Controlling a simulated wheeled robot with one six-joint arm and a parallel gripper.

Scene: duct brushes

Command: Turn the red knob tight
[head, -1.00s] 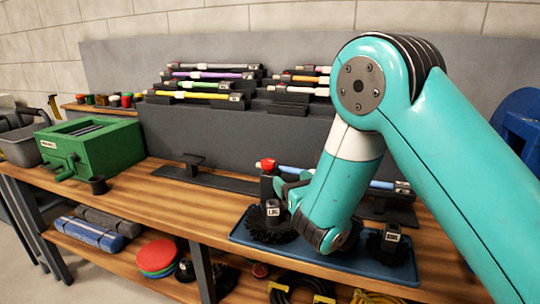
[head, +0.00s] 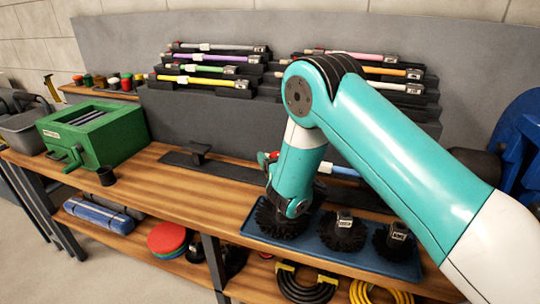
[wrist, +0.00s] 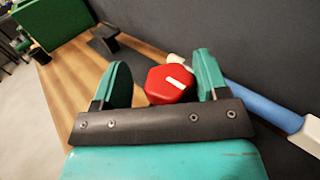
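The red knob (wrist: 170,84) is six-sided with a white mark on top. In the wrist view it sits between the two fingers of my gripper (wrist: 163,80). A gap shows on its left, and its right side is very close to the right finger; I cannot tell if they touch. The gripper is open. In the head view only a little of the knob (head: 274,154) shows, at the far side of my wrist, which hides most of the gripper. A light blue rod (wrist: 262,105) lies to the right of the knob.
A blue tray (head: 375,267) with black round brushes (head: 343,230) is on the bench below my wrist. A rack of coloured rods (head: 205,82) stands behind. A green box (head: 95,135) and a dark cup (head: 106,176) are at left.

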